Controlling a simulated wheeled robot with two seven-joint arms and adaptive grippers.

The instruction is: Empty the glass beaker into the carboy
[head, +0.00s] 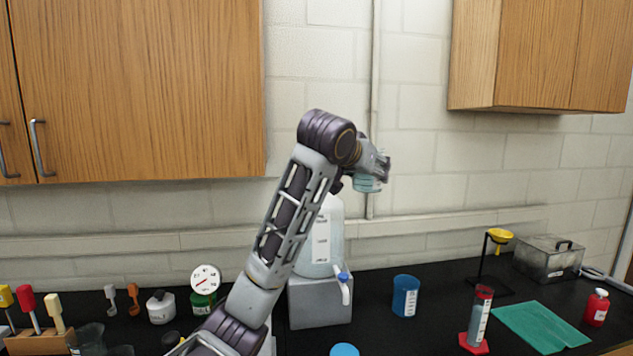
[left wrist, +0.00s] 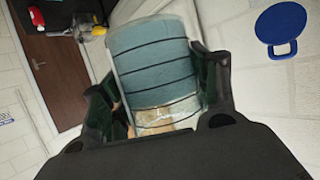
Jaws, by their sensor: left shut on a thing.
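My left gripper (head: 376,170) is raised high in the head view, above and just right of the carboy's top. It is shut on the glass beaker (head: 368,184). In the left wrist view the beaker (left wrist: 152,65) sits between the fingers, with blue-green liquid in it and dark graduation lines. The carboy (head: 325,245) is pale and translucent, with a white label, and stands on a grey block (head: 320,303). A white spigot with a blue knob (head: 344,279) shows at its lower right. My arm hides the carboy's left side and part of its top. My right gripper is not visible.
A blue graduated beaker (head: 405,296) stands right of the block. Farther right are a red-based cylinder (head: 479,318), green mat (head: 540,325), yellow funnel (head: 500,236) on a stand, metal box (head: 548,258) and red bottle (head: 597,307). A wall cabinet (head: 140,85) hangs left.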

